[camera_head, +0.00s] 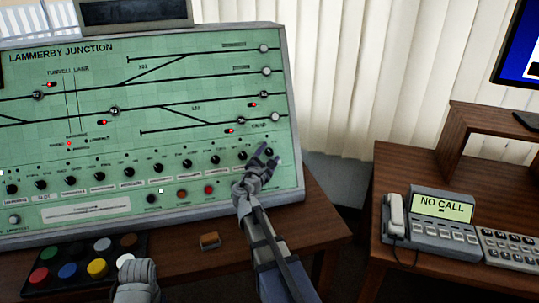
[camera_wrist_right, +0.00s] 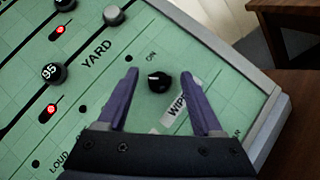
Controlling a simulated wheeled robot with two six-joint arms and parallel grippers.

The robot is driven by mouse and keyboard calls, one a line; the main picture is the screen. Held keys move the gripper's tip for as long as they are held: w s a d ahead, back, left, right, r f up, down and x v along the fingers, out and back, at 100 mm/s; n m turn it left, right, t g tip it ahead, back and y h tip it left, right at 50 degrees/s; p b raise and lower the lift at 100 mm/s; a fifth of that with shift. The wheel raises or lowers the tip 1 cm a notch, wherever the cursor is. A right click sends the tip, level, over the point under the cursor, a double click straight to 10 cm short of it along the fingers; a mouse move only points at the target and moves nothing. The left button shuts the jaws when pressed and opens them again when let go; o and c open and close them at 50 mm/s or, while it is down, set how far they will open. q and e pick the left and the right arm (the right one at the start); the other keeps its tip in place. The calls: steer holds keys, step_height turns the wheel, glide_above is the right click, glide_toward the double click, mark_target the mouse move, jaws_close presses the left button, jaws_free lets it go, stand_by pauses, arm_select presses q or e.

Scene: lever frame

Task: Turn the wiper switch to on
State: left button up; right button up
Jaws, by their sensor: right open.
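The wiper switch is a black round knob (camera_wrist_right: 159,82) with a white mark on its left side, on the green panel (camera_head: 150,80). In the right wrist view, "ON" is printed just above it and a white "WIP..." label (camera_wrist_right: 178,103), partly hidden by a finger, sits below right. My right gripper (camera_wrist_right: 160,76) is open, its two purple-grey fingers on either side of the knob; contact cannot be told. In the head view my right gripper (camera_head: 267,156) is at the panel's lower right corner. My left gripper (camera_head: 137,280) is at the bottom; its fingers are unclear.
A row of similar black knobs (camera_head: 187,163) runs left along the panel. Coloured buttons (camera_head: 97,268) and a small brown block (camera_head: 209,241) are on the desk below. A phone unit (camera_head: 440,225) stands on the right desk, past a gap.

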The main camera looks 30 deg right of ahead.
steer(key=shift+w+d, duration=0.15)
steer(key=shift+d, duration=0.1)
jaws_close()
stand_by(0.5)
